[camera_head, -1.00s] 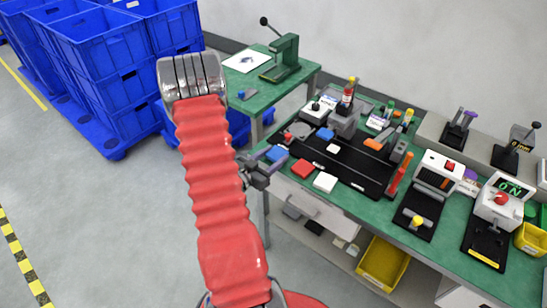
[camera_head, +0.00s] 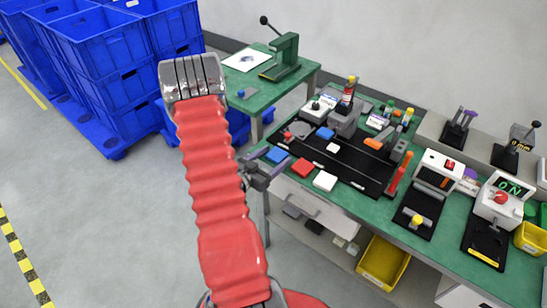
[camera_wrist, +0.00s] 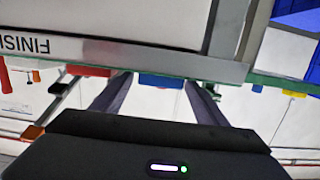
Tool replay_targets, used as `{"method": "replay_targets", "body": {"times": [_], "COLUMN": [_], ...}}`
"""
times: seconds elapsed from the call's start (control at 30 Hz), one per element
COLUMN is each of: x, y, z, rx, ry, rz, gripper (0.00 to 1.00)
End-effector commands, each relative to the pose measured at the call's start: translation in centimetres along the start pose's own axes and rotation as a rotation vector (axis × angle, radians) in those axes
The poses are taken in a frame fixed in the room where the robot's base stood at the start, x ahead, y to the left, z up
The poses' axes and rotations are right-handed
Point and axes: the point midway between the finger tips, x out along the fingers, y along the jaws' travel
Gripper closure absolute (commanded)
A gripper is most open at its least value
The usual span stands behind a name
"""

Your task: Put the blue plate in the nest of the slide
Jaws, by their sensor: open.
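The flat blue plate (camera_head: 277,155) lies at the front left edge of the green bench, beside a red plate (camera_head: 303,168) and a white plate (camera_head: 325,181). My gripper (camera_head: 266,160) is open and empty at the bench's front edge, close to the blue plate. In the wrist view the blue plate (camera_wrist: 161,80) shows beyond and between the two spread fingers of my gripper (camera_wrist: 155,92), with no visible grip on it. A black board (camera_head: 345,170) behind the plates carries a small white block (camera_head: 333,147). I cannot make out which part is the slide's nest.
Another blue piece (camera_head: 325,133) lies farther back on the bench. An orange-red upright handle (camera_head: 398,180) and a device with a yellow knob (camera_head: 418,221) stand to the right. A green side table (camera_head: 262,98) and stacked blue crates (camera_head: 110,55) are at left.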

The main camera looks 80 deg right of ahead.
Motion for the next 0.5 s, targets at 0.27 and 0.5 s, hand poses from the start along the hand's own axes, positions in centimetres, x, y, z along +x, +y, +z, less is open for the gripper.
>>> {"method": "replay_targets", "body": {"times": [0.27,0.5], "x": [-0.7,-3.3], "y": [0.0,-0.2], "z": [0.0,0.0], "rx": [-0.001,-0.002], "ry": [-0.001,0.0], "rz": [-0.001,-0.004], "gripper": [0.33,0.33]}}
